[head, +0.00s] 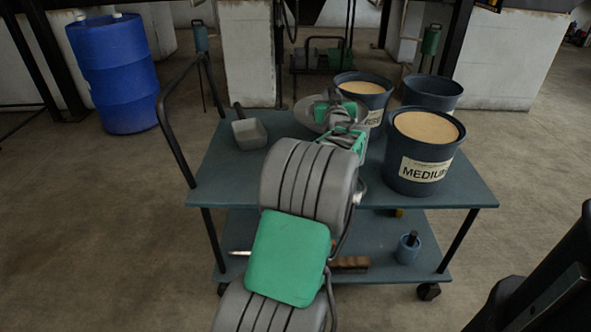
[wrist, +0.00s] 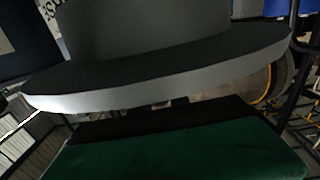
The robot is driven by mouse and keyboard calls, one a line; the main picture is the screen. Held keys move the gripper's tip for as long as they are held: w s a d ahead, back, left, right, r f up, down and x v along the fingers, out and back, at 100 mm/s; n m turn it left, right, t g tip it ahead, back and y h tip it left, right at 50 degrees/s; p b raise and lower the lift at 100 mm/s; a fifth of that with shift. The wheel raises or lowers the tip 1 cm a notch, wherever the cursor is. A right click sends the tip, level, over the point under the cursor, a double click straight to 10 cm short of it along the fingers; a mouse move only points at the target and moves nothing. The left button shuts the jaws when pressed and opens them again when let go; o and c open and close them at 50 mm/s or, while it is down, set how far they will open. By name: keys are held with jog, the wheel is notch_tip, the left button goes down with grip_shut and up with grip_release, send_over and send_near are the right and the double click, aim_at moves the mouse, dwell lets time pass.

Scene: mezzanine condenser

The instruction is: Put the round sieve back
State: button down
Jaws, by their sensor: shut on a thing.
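The round sieve (head: 303,112) is a shallow grey disc-like thing above the back middle of the cart top in the head view, partly hidden by my gripper. My gripper (head: 334,110), with green pads, is shut on it. In the wrist view the sieve (wrist: 150,90) fills the upper part as a wide grey rim with a raised round wall above it. A green finger pad (wrist: 190,148) shows just below the rim. I cannot tell whether the sieve touches the cart top or a bucket.
The blue-grey cart (head: 220,178) carries a bucket labelled MEDIUM (head: 418,172), a second filled bucket (head: 366,88) and a dark bucket (head: 433,92) behind. A grey scoop (head: 249,133) lies at left. The lower shelf holds a brush (head: 350,262) and small cup (head: 407,250). The front left top is clear.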

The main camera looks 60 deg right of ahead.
jog(key=a+f+b, duration=0.1)
jog(key=a+f, duration=0.3)
jog(key=w+a+f+b, duration=0.1)
jog(key=a+f+b, duration=0.1)
jog(key=a+f, duration=0.2)
jog(key=w+a+f+b, duration=0.1)
jog(key=a+f+b, duration=0.1)
jog(key=a+f, duration=0.3)
jog(key=shift+w+a, duration=0.1)
jog(key=shift+w, duration=0.05)
jog(key=shift+r, duration=0.15)
jog(key=c, duration=1.2)
grip_release()
jog(key=shift+c, duration=0.2)
